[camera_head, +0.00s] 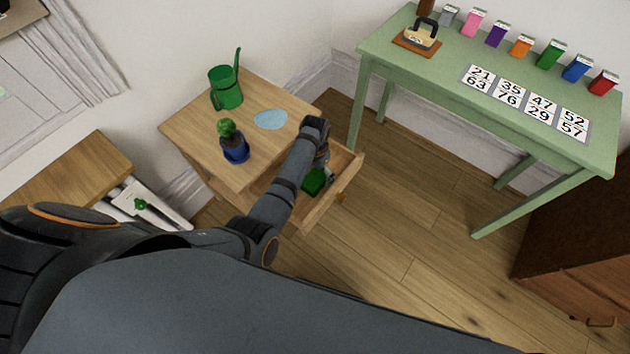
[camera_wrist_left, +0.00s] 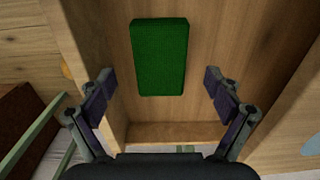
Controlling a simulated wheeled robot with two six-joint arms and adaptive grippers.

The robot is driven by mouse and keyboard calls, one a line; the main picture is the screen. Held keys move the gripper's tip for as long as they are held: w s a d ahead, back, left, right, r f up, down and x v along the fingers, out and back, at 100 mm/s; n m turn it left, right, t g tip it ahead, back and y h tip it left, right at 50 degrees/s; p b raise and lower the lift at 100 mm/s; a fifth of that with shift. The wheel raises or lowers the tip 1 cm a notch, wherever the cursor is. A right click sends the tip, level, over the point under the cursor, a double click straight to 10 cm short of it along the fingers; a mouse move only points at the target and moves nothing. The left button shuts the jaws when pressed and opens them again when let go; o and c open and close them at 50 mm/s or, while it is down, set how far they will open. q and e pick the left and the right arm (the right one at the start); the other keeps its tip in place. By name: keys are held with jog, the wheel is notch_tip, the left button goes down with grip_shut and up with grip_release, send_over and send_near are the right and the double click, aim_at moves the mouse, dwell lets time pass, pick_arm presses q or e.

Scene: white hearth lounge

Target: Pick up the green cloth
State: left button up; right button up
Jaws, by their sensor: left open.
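The green cloth (camera_head: 314,181) lies in the open wooden drawer (camera_head: 346,182) of the small wooden table. In the left wrist view the cloth (camera_wrist_left: 158,56) is a flat, folded rectangle on the drawer floor. My left gripper (camera_head: 325,173) is over the drawer, pointing down. In the left wrist view its open fingers (camera_wrist_left: 158,92) stand apart on either side of the cloth's near end, and nothing is between them. The arm hides part of the drawer in the head view. My right gripper is not in view.
A green watering can (camera_head: 227,90), a potted plant (camera_head: 235,149) and a light blue disc (camera_head: 270,119) are on the wooden table (camera_head: 189,124). A green table (camera_head: 480,68) with an iron (camera_head: 420,36), boxes and number cards stands at the right. The floor between is clear.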

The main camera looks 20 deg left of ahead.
aim_at(315, 179)
pick_arm(q)
notch_tip(315, 179, down, 4)
jog(key=shift+r+b, duration=0.15)
jog(key=shift+b, duration=0.25)
jog(key=c, duration=1.2)
jog(key=shift+c, duration=0.2)
jog(key=shift+r, duration=0.1)
notch_tip(315, 179, up, 18)
jog(key=p, duration=2)
